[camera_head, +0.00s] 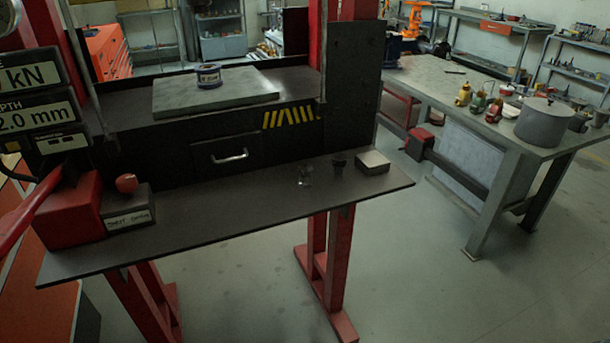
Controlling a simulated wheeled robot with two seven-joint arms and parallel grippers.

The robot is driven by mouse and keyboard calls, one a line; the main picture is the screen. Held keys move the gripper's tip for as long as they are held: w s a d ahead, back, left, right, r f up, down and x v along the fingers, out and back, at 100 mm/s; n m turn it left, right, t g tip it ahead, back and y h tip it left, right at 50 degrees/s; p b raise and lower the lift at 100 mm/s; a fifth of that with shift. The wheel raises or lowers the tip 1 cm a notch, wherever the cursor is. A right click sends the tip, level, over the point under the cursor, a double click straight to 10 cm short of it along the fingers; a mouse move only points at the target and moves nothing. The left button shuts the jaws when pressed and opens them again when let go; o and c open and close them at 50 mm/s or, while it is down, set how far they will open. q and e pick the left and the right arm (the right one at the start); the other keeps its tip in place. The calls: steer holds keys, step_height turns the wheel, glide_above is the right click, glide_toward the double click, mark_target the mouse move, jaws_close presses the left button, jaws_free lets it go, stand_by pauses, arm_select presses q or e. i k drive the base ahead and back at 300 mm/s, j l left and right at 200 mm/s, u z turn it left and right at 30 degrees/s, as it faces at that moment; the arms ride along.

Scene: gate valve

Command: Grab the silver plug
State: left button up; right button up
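A pale grey block (372,162) lies right of that, near the shelf's right end. Neither of my grippers is in view.
A red box (68,212) and a dark labelled box with a red knob (126,182) occupy the shelf's left end. The shelf's middle is clear. A drawer with a handle (230,159) is behind. A workbench with a large pot (543,123) stands at right.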

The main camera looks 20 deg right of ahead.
mark_target(305, 181)
steer(key=l, duration=1.75)
steer(key=i+u, duration=0.05)
